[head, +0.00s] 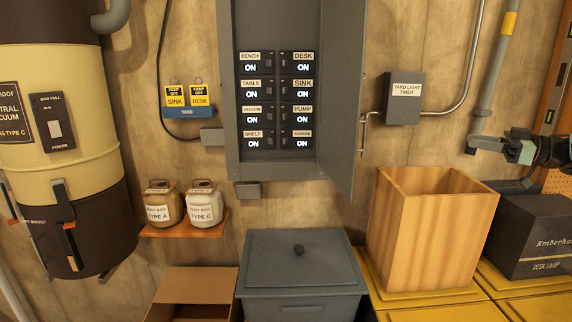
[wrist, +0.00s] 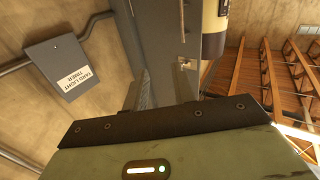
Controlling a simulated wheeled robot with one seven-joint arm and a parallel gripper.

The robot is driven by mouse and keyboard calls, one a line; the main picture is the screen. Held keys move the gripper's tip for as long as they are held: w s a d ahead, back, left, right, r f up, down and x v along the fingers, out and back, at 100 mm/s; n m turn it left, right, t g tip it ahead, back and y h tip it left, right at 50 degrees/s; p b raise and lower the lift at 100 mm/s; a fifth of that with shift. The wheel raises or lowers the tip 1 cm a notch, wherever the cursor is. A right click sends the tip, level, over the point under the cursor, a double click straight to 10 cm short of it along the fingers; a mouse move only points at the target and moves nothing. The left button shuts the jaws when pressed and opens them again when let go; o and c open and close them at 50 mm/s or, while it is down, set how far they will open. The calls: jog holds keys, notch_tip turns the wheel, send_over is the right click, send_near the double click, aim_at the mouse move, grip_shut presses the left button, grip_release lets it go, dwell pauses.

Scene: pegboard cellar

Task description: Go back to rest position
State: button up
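My gripper (head: 482,143) is at the right edge of the head view, held in the air right of the yard light timer box and above the wooden bin. It touches nothing that I can see. In the wrist view its green housing with a lit strip (wrist: 147,170) fills the bottom. I see nothing held. The grey breaker panel (head: 230,90) stands with its door (head: 342,100) open, and its labelled switches read ON.
The yard light timer box (head: 403,104) is on the wall beside the door. Below are a tall wooden bin (head: 425,240), a lidded grey bin (head: 300,275), a black desk lamp box (head: 535,235) and yellow lids (head: 450,312). A vacuum canister (head: 75,120) hangs at left.

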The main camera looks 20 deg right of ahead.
jog(key=w+a+r+m+t+h, duration=0.1)
jog(key=w+a+m+t+h, duration=0.2)
jog(key=w+a+h, duration=0.55)
jog(key=w+a+f+m+g+h, duration=0.1)
jog(key=w+a+f+m+h, duration=0.25)
jog(key=w+a, duration=0.2)
jog(key=s+a+f+m+g, duration=0.1)
jog(key=s+a+f+g, duration=0.5)
jog(key=s+a+f, duration=0.5)
jog(key=s+a+f+m+g, duration=0.2)
jog(key=s+a+f+g, duration=0.2)
jog(key=s+a+g, duration=0.85)
jog(key=s+a+f+n+t+b, duration=0.3)
jog(key=s+a+n+b, duration=0.2)
jog(key=s+a, duration=1)
jog(key=s+n, duration=0.1)
jog(key=n, duration=0.2)
jog(key=shift+s+f+y+b, duration=0.25)
jog(key=shift+f+y+b, duration=0.05)
jog(key=shift+f+b, duration=0.1)
